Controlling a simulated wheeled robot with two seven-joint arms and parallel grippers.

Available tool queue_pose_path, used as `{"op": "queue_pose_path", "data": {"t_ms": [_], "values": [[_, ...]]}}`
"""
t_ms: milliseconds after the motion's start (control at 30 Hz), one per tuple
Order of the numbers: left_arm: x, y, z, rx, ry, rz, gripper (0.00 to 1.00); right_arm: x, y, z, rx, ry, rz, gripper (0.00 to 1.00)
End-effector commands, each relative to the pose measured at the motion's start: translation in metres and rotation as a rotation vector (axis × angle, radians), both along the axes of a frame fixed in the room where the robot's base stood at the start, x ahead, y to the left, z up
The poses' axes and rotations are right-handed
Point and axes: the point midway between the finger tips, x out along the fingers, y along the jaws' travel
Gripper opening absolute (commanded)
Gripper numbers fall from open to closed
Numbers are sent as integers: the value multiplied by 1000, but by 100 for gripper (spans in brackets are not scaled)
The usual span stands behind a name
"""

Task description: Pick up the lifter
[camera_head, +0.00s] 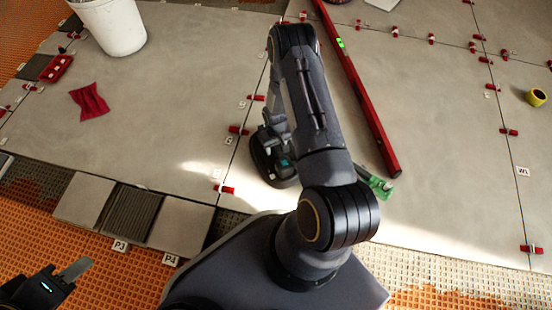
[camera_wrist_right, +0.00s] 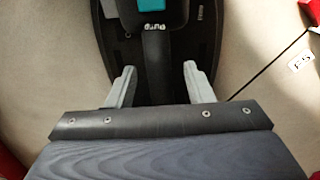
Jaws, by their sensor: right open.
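The lifter (camera_head: 270,163) is a dark device with a teal patch, standing on a large grey tile. My right arm partly covers it in the head view. In the right wrist view the lifter (camera_wrist_right: 203,52) fills the upper middle, with its dark handle running down between my fingers. My right gripper (camera_wrist_right: 160,68) is open, one pale finger on each side of that handle, with gaps showing on both sides. I cannot tell the height between fingers and handle. My left gripper (camera_head: 72,275) is at the lower left, away from the lifter; its jaw opening is unclear.
A long red level (camera_head: 362,95) lies right of my arm, near a green item (camera_head: 378,187). A white bucket (camera_head: 112,27), a red cloth (camera_head: 90,102) and a yellow ring (camera_head: 536,97) are farther off. Small red clips (camera_head: 228,190) line the tile joints.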

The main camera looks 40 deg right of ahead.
Motion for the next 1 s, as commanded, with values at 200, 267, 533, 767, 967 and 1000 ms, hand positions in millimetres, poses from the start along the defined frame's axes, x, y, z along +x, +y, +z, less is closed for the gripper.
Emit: {"op": "queue_pose_path", "data": {"t_ms": [200,267,533,767,967,1000], "values": [[0,0,-15,0,0,0,36,0,0,-25,1,0,0,47],[0,0,-14,0,0,0,36,0,0,-24,1,0,0,47],[0,0,-14,0,0,0,36,0,0,-24,1,0,0,47],[0,0,-14,0,0,0,36,0,0,-27,1,1,0,47],[0,0,-14,0,0,0,36,0,0,-29,0,0,0,47],[0,0,-14,0,0,0,36,0,0,-29,0,0,0,47]]}}
